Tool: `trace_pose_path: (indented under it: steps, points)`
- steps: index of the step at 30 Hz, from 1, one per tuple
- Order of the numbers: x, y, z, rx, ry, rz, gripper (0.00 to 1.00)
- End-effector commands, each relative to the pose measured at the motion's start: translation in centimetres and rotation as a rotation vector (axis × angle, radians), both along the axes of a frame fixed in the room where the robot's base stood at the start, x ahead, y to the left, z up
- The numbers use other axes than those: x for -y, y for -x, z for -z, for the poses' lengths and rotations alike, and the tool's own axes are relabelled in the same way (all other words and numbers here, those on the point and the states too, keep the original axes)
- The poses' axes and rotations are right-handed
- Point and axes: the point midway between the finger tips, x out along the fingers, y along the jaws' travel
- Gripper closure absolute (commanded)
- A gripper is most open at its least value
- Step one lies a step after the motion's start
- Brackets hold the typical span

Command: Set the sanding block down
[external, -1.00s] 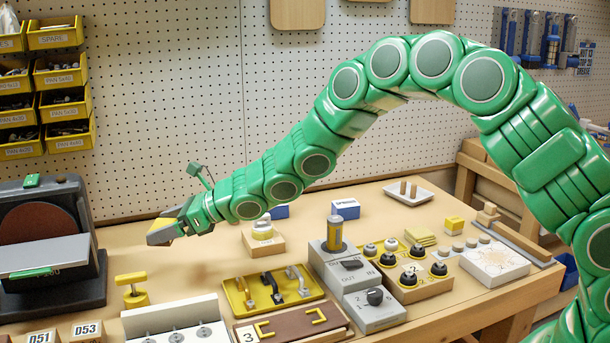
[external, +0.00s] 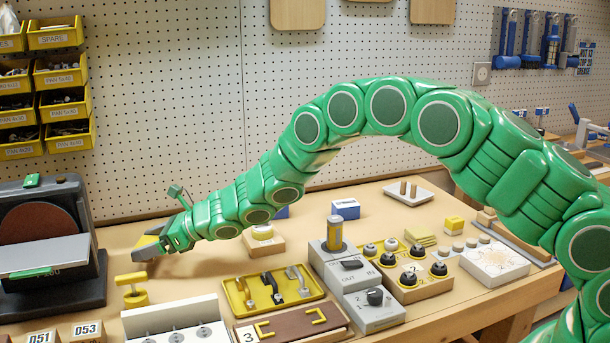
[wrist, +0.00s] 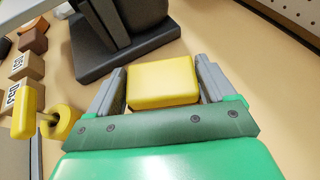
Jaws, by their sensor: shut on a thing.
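The sanding block, a yellow block with rounded edges, sits between the two grey fingers of my gripper in the wrist view (wrist: 162,82). My gripper (external: 147,248) is shut on it and points down to the left, low over the back left of the bench (external: 200,275). In the external view, a grey finger hides most of the block and only a yellow strip shows. I cannot tell whether the block touches the bench top.
The black disc sander (external: 48,235) stands to the left of my gripper. A yellow T-handled knob (external: 132,290) stands just in front. A wooden block with a round fitting (external: 263,243) is to the right. Bare bench lies around my gripper.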

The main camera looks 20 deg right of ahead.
Motion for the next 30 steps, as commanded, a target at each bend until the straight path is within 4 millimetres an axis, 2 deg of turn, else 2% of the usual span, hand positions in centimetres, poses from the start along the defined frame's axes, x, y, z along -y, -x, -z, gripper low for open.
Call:
trace_pose_path:
  steps: [4,11,24,25,28,30]
  points:
    - [-0.3,-0.3,0.7,-0.001,0.001,-0.001,0.52]
    - [-0.2,-0.2,3.3,-0.002,-0.001,-0.001,0.52]
    - [-0.3,-0.2,3.7,0.0,-0.001,-0.001,0.52]
    - [-0.3,-0.2,3.7,0.0,-0.001,-0.001,0.15]
    - [-0.3,-0.2,3.7,0.0,-0.001,-0.001,0.0]
    - [-0.3,-0.2,3.7,0.0,-0.001,-0.001,0.0]
